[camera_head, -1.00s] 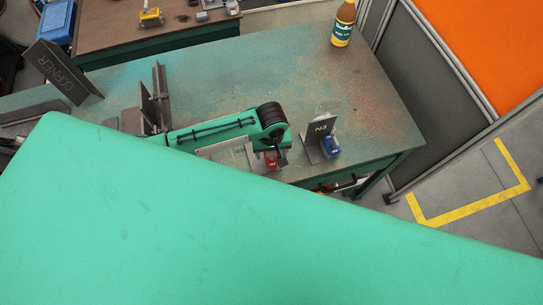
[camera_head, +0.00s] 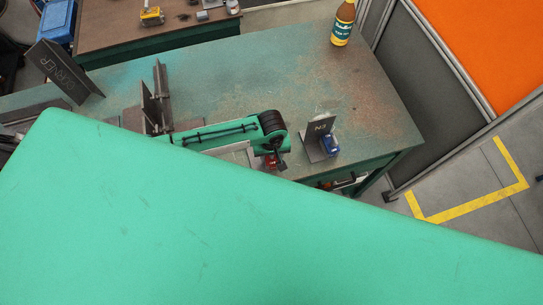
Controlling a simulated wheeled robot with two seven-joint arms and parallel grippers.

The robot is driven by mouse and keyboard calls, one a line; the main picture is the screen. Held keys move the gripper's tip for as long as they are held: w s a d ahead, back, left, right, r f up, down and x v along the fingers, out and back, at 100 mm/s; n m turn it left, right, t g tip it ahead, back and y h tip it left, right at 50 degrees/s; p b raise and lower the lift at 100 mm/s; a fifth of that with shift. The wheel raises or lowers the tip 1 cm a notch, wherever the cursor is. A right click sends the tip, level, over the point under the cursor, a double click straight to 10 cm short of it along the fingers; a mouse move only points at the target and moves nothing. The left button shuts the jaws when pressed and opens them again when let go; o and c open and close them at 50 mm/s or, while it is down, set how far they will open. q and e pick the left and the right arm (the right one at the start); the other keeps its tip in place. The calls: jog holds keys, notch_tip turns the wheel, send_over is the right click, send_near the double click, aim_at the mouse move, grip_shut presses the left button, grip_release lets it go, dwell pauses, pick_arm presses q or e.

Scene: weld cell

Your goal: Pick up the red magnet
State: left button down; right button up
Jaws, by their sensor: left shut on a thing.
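The red magnet (camera_head: 270,162) shows as a small red patch at the tip of my left gripper (camera_head: 277,162), near the front edge of the green table (camera_head: 380,120). The left gripper is shut on it. Part of the magnet is hidden by the gripper and by my large green body part in the foreground. Whether the magnet touches the plate beside it cannot be told. My right gripper is not in view.
A dark angle plate marked N3 (camera_head: 318,138) with a blue magnet (camera_head: 331,145) stands just right of the gripper. Steel angles (camera_head: 156,105), a dark CORNER plate (camera_head: 64,70) and a yellow-labelled bottle (camera_head: 343,25) are on the table. The table's right middle is clear.

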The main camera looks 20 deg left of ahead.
pick_arm(q)
jog(key=shift+w+r, duration=0.1)
jog(key=shift+r, duration=0.15)
